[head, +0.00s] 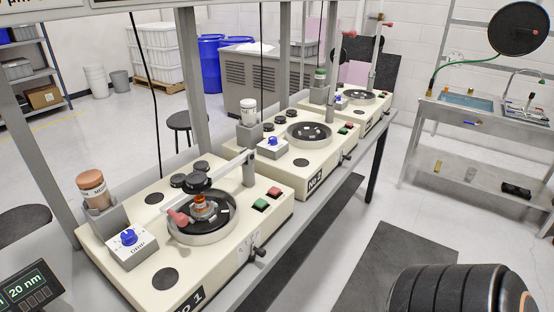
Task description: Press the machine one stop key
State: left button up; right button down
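Machine one (182,238) is the nearest cream bench unit, with a "No 1" label on its front. On its right-hand top are two square keys, a red one (274,192) and a green one (261,205). The red key, which looks like the stop key, lies farther back and to the right of the green one. Both keys are uncovered. Beside them is a round dish (202,226) with an orange part and a pink-knobbed arm over it. Neither of my grippers is in view.
Machine two (300,165) and a third unit stand farther along the same bench. A grey post and an overhead arm (248,168) rise behind the keys. A black lever (259,251) sticks out at the front. A dark ribbed shape covers the lower right corner.

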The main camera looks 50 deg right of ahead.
aim_at(274, 190)
jog(key=i+l, duration=0.1)
jog(key=l, duration=0.6)
jog(key=i+l, duration=0.1)
jog(key=l, duration=0.6)
